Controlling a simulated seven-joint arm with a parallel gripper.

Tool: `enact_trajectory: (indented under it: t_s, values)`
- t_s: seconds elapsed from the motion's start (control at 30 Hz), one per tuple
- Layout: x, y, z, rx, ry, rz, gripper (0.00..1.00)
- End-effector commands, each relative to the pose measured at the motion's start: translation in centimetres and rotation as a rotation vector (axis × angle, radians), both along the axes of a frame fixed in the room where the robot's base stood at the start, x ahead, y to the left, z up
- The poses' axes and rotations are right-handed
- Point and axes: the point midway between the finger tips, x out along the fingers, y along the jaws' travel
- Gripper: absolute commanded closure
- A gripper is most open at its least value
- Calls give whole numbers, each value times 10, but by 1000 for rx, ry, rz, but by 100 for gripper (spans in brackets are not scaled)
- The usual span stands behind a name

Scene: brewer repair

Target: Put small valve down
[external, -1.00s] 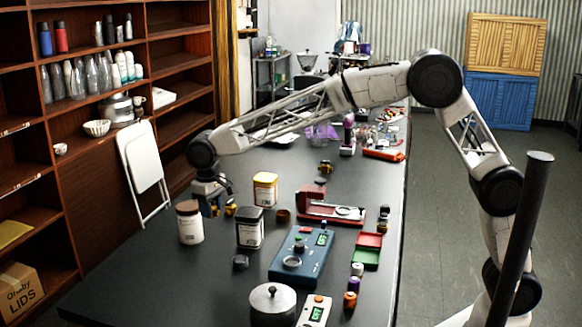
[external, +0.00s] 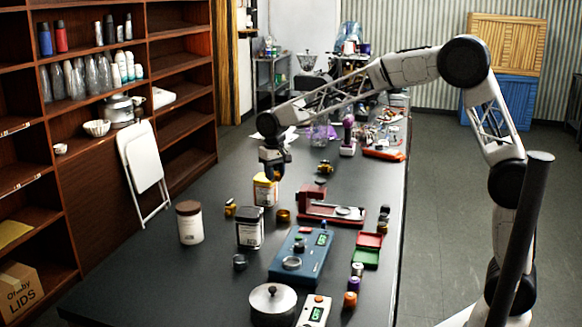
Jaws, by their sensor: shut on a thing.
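My gripper (external: 273,174) points down over the middle of the black table, level in the picture with the top of a yellow-lidded tin (external: 265,193) and overlapping it. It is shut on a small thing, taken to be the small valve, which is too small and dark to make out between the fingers. I cannot tell whether it touches the tin. A small brass fitting (external: 230,208) sits on the table left of the tin, and another brass-coloured piece (external: 325,167) stands farther back.
A brass-coloured cup (external: 283,216), a red press-like stand (external: 325,210) and a blue device (external: 301,257) are to the right. The table (external: 150,275) is bare at front left.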

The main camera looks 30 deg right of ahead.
Motion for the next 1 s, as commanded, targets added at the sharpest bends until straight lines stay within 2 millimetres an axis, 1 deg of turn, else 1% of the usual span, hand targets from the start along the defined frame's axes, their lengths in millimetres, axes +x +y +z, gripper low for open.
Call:
enact_trajectory:
  t_s: [0.03,0.1,0.17,0.3,0.5,0.77,1.0]
  values:
    - [4,-17,0,0,0,-24,92]
    - [8,-36,0,0,0,-55,92]
    - [10,-53,1,0,-1,-81,92]
    - [15,-92,0,0,-1,-143,92]
    - [18,-147,0,0,0,-231,92]
    - [16,-217,-1,0,0,-344,92]
    - [7,-278,-3,0,0,-448,92]
